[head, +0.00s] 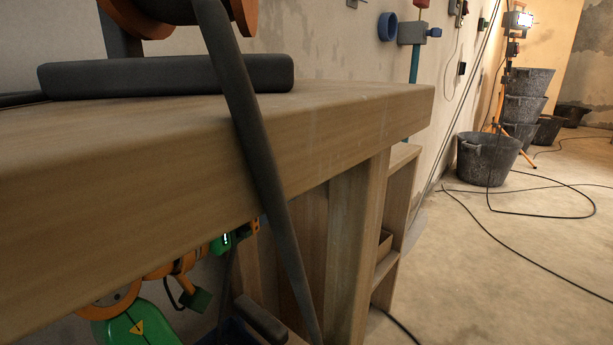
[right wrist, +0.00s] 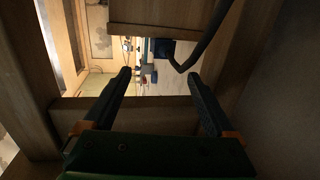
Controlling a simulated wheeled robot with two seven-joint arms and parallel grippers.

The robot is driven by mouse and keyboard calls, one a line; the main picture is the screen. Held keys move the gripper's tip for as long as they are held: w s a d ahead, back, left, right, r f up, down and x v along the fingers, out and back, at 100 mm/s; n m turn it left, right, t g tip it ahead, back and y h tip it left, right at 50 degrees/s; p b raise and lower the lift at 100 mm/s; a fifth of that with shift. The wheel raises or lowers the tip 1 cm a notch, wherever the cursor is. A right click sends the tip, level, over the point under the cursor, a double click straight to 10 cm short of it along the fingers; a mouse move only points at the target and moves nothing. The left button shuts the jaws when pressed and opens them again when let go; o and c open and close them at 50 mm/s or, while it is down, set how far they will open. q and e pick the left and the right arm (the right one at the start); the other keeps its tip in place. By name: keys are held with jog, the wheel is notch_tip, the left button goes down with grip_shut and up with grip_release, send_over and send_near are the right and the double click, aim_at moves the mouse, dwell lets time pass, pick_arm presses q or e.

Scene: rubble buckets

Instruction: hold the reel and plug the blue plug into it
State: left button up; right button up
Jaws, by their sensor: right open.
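In the head view the reel (head: 150,15), with orange discs and a dark grey foot (head: 165,76), stands on the wooden workbench, its top cut off by the picture edge. A thick dark cable (head: 250,130) runs from it over the bench's front edge and down. I cannot make out a blue plug for certain. In the right wrist view my right gripper (right wrist: 159,76) is open and empty, among wooden parts; a dark cable (right wrist: 205,45) hangs ahead of its right finger. My left gripper is not in view.
The workbench (head: 330,130) fills the head view's left side. Wooden shelving (head: 395,215) stands beyond its right end. Stacked dark buckets (head: 487,158), thin floor cables and a lit work lamp (head: 518,20) are farther right. Wall fittings include a blue ring (head: 388,26). Open floor lies right.

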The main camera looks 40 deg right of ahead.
jog(key=x, duration=1.1)
jog(key=shift+w+d+r, duration=0.15)
jog(key=shift+w+d, duration=0.1)
jog(key=shift+d, duration=0.1)
grip_shut()
